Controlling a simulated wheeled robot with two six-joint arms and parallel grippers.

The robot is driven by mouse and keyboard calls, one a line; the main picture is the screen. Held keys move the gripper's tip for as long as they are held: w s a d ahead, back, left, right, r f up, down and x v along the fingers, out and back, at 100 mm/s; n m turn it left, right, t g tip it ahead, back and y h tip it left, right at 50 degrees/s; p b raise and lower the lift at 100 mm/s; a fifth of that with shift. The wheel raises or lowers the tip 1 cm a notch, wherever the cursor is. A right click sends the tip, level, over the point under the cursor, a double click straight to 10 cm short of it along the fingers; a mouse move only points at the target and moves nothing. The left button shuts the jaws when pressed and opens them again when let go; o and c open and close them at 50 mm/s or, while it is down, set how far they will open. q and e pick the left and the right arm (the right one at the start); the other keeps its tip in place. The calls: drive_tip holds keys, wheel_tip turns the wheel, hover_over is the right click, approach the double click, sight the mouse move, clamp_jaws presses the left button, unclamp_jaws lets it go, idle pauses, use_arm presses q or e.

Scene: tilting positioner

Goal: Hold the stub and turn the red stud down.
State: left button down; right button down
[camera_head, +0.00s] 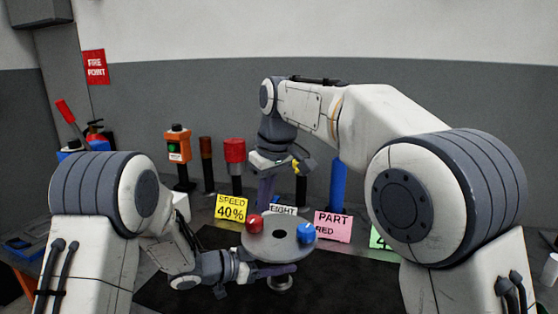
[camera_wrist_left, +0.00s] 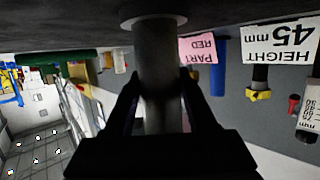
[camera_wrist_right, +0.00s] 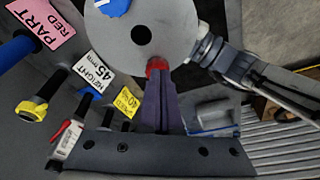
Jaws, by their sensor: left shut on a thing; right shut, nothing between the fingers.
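The round grey plate (camera_head: 282,250) has a dark hole in its middle. The red stud (camera_head: 254,224) stands at its left and the blue stud (camera_head: 306,233) at its right. My left gripper (camera_head: 284,270) is below the plate, and in the left wrist view it is shut on the grey stub (camera_wrist_left: 158,72) under the plate. My right gripper (camera_head: 265,203) is shut and empty, pointing down just behind the red stud. In the right wrist view its fingertips (camera_wrist_right: 158,80) overlap the red stud (camera_wrist_right: 156,66); whether they touch it I cannot tell.
Cards stand behind the plate: yellow "SPEED 40%" (camera_head: 230,208), a partly hidden white height card (camera_head: 283,209) and pink "PART RED" (camera_head: 333,227). Behind them are a red-topped post (camera_head: 235,152), a blue post (camera_head: 338,187) and an orange button box (camera_head: 177,146). The dark mat (camera_head: 335,285) is clear at front right.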

drive_tip(key=shift+r, duration=0.6)
